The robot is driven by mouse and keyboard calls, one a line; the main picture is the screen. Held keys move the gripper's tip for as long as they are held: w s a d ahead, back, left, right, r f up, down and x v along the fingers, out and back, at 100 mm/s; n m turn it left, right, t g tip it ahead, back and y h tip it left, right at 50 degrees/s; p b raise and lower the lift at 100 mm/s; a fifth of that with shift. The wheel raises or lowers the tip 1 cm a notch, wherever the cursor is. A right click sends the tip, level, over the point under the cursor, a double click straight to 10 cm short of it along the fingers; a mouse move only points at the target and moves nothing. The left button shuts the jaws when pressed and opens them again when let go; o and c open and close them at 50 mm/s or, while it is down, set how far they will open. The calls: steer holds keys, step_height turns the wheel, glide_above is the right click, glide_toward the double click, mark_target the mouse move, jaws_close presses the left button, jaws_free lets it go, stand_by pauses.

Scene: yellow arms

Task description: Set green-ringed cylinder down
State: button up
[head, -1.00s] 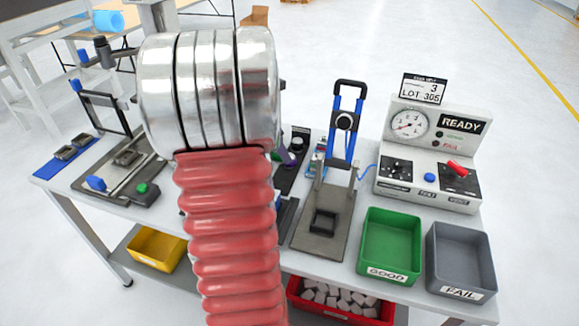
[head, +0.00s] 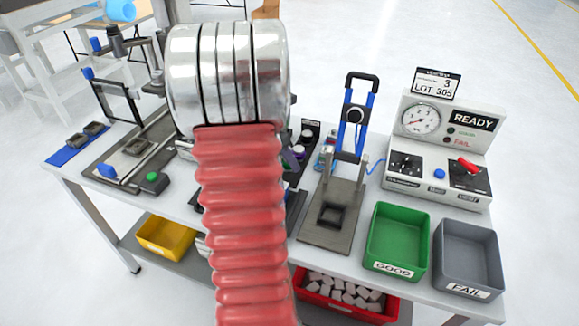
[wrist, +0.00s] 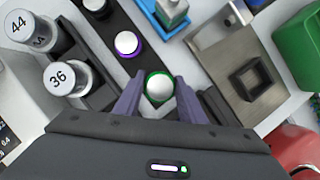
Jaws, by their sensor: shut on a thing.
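The green-ringed cylinder (wrist: 159,88) has a white round top and a green ring, and shows in the wrist view. My gripper (wrist: 158,86) has purple fingers, one on each side of it, shut on it. The cylinder appears over the near end of a long black rack (wrist: 113,24); I cannot tell whether it touches the rack. A purple-ringed cylinder (wrist: 128,45) stands in the rack just beyond it.
Metal cylinders marked 44 (wrist: 22,29) and 36 (wrist: 66,77) stand in a black holder left of my gripper. A grey fixture plate (wrist: 225,55) lies to the right. The head view shows green (head: 370,262) and grey (head: 440,278) bins and a gauge box (head: 405,139).

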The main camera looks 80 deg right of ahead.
steer(key=shift+f, duration=1.85)
steer(key=o, duration=1.2)
steer(key=shift+f, duration=0.1)
steer(key=v, duration=1.2)
steer(key=shift+s+d, duration=0.1)
